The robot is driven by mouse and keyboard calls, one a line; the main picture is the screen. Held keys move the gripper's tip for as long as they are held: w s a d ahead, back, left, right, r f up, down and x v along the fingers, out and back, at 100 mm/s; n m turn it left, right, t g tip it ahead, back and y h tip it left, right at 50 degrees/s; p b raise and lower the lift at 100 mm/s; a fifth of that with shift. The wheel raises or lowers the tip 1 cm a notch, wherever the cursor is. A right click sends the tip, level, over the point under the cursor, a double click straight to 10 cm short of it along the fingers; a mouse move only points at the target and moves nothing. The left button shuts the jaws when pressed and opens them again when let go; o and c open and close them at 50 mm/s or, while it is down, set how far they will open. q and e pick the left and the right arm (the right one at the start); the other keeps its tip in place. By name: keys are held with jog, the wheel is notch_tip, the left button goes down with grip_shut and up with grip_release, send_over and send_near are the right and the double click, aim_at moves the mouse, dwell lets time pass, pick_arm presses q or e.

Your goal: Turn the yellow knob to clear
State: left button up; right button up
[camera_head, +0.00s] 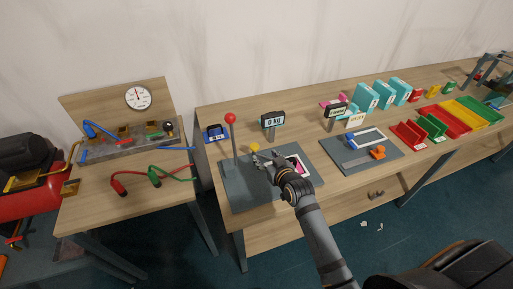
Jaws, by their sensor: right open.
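The yellow knob (255,147) is a small round piece at the back of a dark grey base plate (240,195) on the middle workbench. A lever with a red ball (231,118) stands upright on the left of the same plate. A black display (273,119) behind the plate reads "0 KG". My right gripper (259,160) is open over the plate, its fingers just in front of and below the knob. I cannot tell whether they touch it. My right wrist hides part of a white-and-pink piece (301,162) on the plate. My left gripper is not in view.
A blue item (215,133) stands at the bench's back left corner. A second grey plate (350,168) with blue and orange parts lies to the right. Red, green and yellow bins (470,112) are further right. A left bench holds a gauge (138,97) and hoses (155,177).

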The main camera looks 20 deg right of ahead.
aim_at(255, 146)
jog(key=p+x, duration=0.1)
jog(key=x, duration=0.9)
jog(key=shift+w+f, duration=0.15)
jog(key=shift+f, duration=0.1)
grip_shut()
